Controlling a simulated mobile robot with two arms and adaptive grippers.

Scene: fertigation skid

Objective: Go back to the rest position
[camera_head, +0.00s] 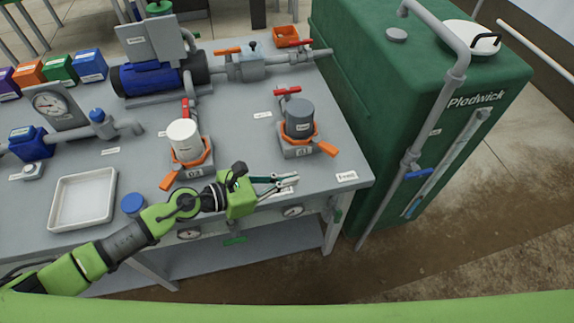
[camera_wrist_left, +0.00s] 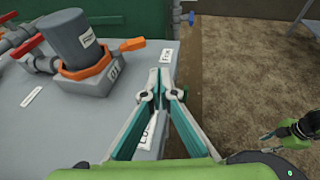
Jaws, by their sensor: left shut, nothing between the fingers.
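My left gripper (camera_head: 294,180) hangs over the front edge of the grey skid table (camera_head: 230,118), in front of the two filter housings. In the left wrist view my left gripper (camera_wrist_left: 162,74) has its fingertips together with nothing between them. The dark grey housing (camera_head: 299,118) with an orange clamp stands just beyond it and also shows in the left wrist view (camera_wrist_left: 72,45). The white housing (camera_head: 184,141) stands to its left.
A white tray (camera_head: 54,203) and a blue cap (camera_head: 132,203) lie on the table's left. A blue pump (camera_head: 150,79) and pipework stand behind. A big green tank (camera_head: 390,90) with a grey pipe stands to the right. The floor in front of the tank is bare.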

